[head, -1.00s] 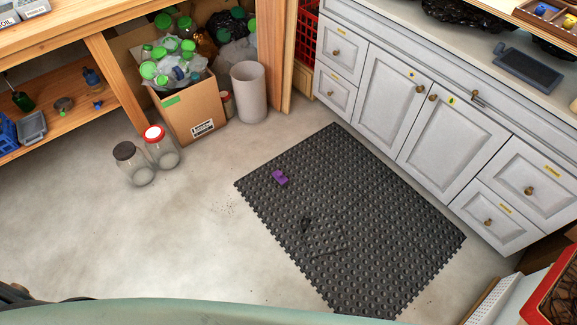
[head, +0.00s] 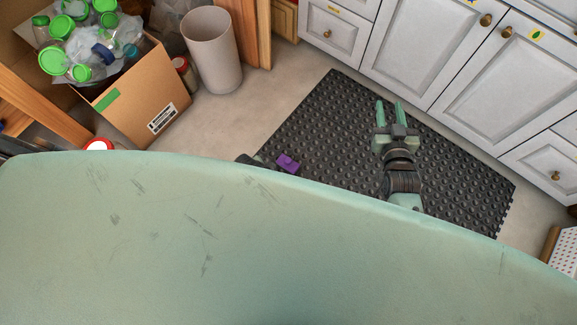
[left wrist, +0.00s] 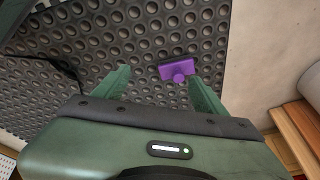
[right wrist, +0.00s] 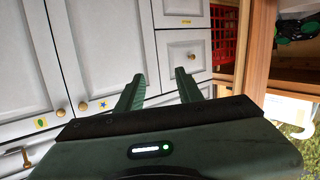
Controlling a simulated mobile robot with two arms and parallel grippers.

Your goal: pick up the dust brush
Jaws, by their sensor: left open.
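A small purple block with a rounded knob, apparently the dust brush (head: 288,163), lies on the black studded mat (head: 330,110). It also shows in the left wrist view (left wrist: 178,70), near the right-hand finger. My left gripper (left wrist: 159,78) is open above the mat, with nothing between its fingers. In the head view it is mostly hidden behind my green body; only a dark part shows left of the brush. My right gripper (head: 389,104) is open and empty over the mat, right of the brush. The right wrist view shows its spread fingers (right wrist: 160,88) facing the cabinets.
Grey cabinets (head: 410,50) with brass knobs stand behind the mat. A cardboard box (head: 140,95) of green-capped jars and a grey bin (head: 212,50) stand at the upper left. A red-lidded jar (head: 98,145) is partly hidden by my body. Bare floor lies between bin and mat.

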